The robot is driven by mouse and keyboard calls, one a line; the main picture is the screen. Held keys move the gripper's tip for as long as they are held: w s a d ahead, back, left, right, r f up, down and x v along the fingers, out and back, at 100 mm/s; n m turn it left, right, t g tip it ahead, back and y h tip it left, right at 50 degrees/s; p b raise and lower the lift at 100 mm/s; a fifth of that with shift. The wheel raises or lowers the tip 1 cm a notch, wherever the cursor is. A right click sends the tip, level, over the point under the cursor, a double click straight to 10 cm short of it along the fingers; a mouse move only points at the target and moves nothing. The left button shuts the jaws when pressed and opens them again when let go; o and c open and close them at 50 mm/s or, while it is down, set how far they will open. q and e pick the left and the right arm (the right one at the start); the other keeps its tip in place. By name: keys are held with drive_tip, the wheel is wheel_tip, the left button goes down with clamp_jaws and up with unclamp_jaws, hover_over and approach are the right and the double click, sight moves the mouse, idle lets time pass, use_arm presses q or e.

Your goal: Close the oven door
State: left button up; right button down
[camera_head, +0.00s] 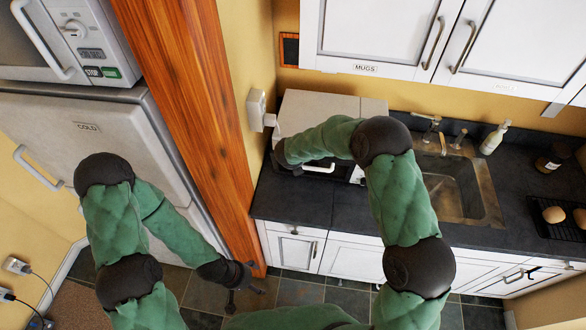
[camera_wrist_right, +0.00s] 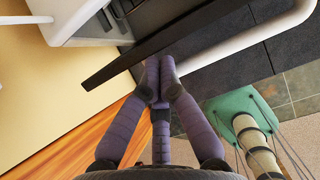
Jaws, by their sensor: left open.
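The oven (camera_head: 318,104) is a light box on the dark counter, left of the sink. Its front is partly covered by my right arm; a white handle (camera_head: 320,168) shows below the arm. In the right wrist view the oven door (camera_wrist_right: 155,45) is a dark slab standing partly open from the white oven body (camera_wrist_right: 85,18), with its pale handle (camera_wrist_right: 245,42) beyond. My right gripper (camera_wrist_right: 159,62) has its fingertips together at the door's near edge; contact is unclear and nothing shows between them. My left gripper (camera_head: 246,294) is open and empty, low over the floor.
A wooden post (camera_head: 195,95) and a fridge (camera_head: 95,130) stand left of the oven. White wall cabinets (camera_head: 400,40) hang above. The sink (camera_head: 455,190) is to the right. The counter (camera_head: 300,205) before the oven is clear.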

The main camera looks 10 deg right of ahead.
use_arm(q)
drive_tip(key=shift+w+d+r+p, duration=0.15)
drive_tip(key=shift+w+r+p, duration=0.35)
drive_tip(key=shift+r, duration=0.1)
use_arm(e)
drive_tip(key=shift+w+d+r, duration=0.15)
drive_tip(key=shift+w+r, duration=0.05)
drive_tip(key=shift+w, duration=0.4)
drive_tip(key=shift+w+d+r, duration=0.15)
drive_tip(key=shift+w+d, duration=0.05)
drive_tip(key=shift+w, duration=0.45)
drive_tip(key=shift+w+d+r, duration=0.15)
drive_tip(key=shift+w+r, duration=0.05)
drive_tip(key=shift+w, duration=0.4)
use_arm(q)
drive_tip(key=shift+r, duration=0.1)
use_arm(e)
drive_tip(key=shift+r, duration=0.1)
